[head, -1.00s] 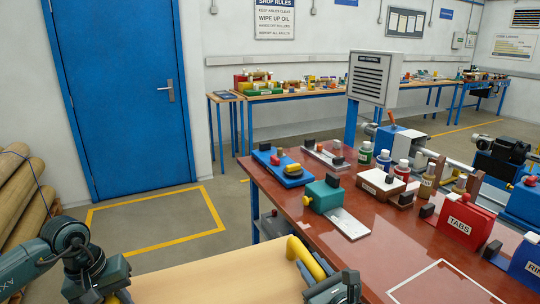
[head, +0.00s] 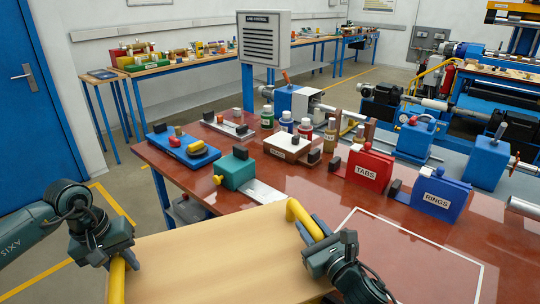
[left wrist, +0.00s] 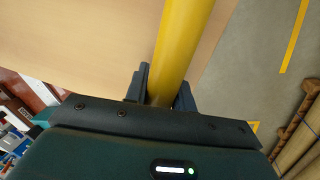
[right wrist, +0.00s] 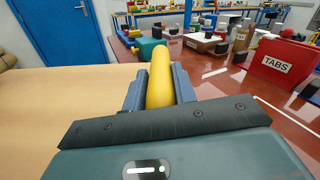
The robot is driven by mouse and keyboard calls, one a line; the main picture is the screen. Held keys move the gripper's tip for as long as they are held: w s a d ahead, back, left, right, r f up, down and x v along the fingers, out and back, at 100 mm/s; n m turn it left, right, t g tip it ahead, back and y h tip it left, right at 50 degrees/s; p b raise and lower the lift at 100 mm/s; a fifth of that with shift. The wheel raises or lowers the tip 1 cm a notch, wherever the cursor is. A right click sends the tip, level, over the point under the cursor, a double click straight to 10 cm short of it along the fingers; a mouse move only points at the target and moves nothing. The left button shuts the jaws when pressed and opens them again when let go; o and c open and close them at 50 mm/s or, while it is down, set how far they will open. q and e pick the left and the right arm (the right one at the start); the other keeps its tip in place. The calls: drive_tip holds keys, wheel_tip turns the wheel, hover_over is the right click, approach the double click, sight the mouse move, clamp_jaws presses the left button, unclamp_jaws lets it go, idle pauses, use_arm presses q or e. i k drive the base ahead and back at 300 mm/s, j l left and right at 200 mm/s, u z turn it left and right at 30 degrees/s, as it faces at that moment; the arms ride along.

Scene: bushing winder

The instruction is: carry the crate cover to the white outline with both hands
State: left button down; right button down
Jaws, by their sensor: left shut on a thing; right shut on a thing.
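The crate cover (head: 210,250) is a flat light-wood panel with a yellow handle at each side, low in the head view. My left gripper (head: 120,255) is shut on its left handle (left wrist: 182,45). My right gripper (head: 315,240) is shut on its right handle (right wrist: 160,75). The panel looks about level, its far right part in front of the red-brown table's left front edge. The white outline (head: 420,242) is on the table top, to the right of the cover; its near left part is hidden behind my right gripper and arm.
The table (head: 300,185) carries a teal block (head: 235,172), a blue tray (head: 185,152), bottles, a red TABS bin (head: 368,170) and a blue RINGS bin (head: 440,195) behind the outline. A grey panel box (head: 264,38) stands on a post at the table's far side.

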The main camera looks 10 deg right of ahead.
sight(400, 261)
drive_tip(key=i+z, duration=0.1)
drive_tip(key=z, duration=0.3)
drive_tip(key=i+j+z, duration=0.1)
drive_tip(key=z, duration=0.3)
drive_tip(key=i+j+z, duration=0.15)
drive_tip(key=z, duration=0.2)
drive_tip(key=j+z, duration=0.1)
drive_tip(key=z, duration=0.3)
drive_tip(key=i+j+z, duration=0.35)
drive_tip(key=z, duration=0.2)
